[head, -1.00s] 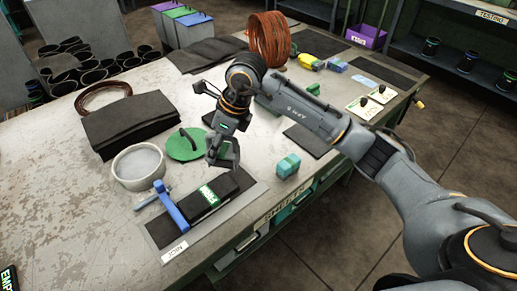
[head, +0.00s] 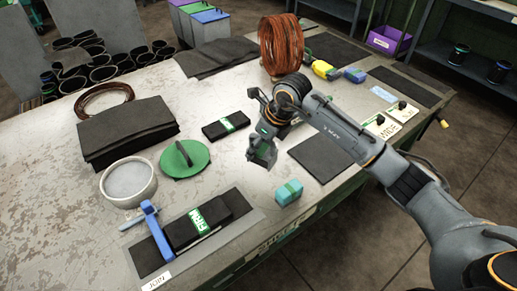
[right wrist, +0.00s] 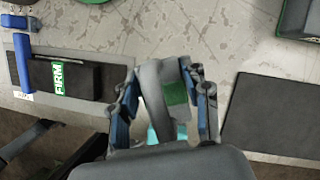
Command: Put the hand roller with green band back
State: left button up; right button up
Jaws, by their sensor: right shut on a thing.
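My right gripper (head: 262,152) is above the table, between the black block with a green band (head: 227,125) and the teal block (head: 289,192). In the right wrist view, the right gripper (right wrist: 166,100) is shut on a grey hand roller with a green band (right wrist: 175,93). The roller is mostly hidden by the fingers in the head view. A bare dark mat (head: 322,157) lies just right of the gripper; it also shows in the right wrist view (right wrist: 270,118). My left gripper is not in view.
A black piece labelled FIRM (head: 195,225) lies on the JOIN mat beside a blue clamp-like tool (head: 157,230). A green disc with a handle (head: 185,160), a white bowl (head: 127,182) and dark sheets (head: 125,130) are to the left. A copper coil (head: 280,45) stands behind.

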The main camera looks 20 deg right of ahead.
aim_at(258, 153)
jog(key=shift+w+d+f, duration=0.2)
jog(key=shift+w+f, duration=0.35)
jog(key=shift+f, duration=0.05)
jog(key=shift+w+d+f, duration=0.15)
jog(key=shift+w+f, duration=0.35)
jog(key=shift+f, duration=0.1)
jog(key=f+p, duration=0.1)
jog(key=f, duration=0.2)
jog(key=shift+w+d+p, duration=0.1)
jog(key=shift+w+p, duration=0.1)
jog(key=shift+p, duration=0.15)
jog(key=shift+f, duration=0.45)
jog(key=o, duration=1.1)
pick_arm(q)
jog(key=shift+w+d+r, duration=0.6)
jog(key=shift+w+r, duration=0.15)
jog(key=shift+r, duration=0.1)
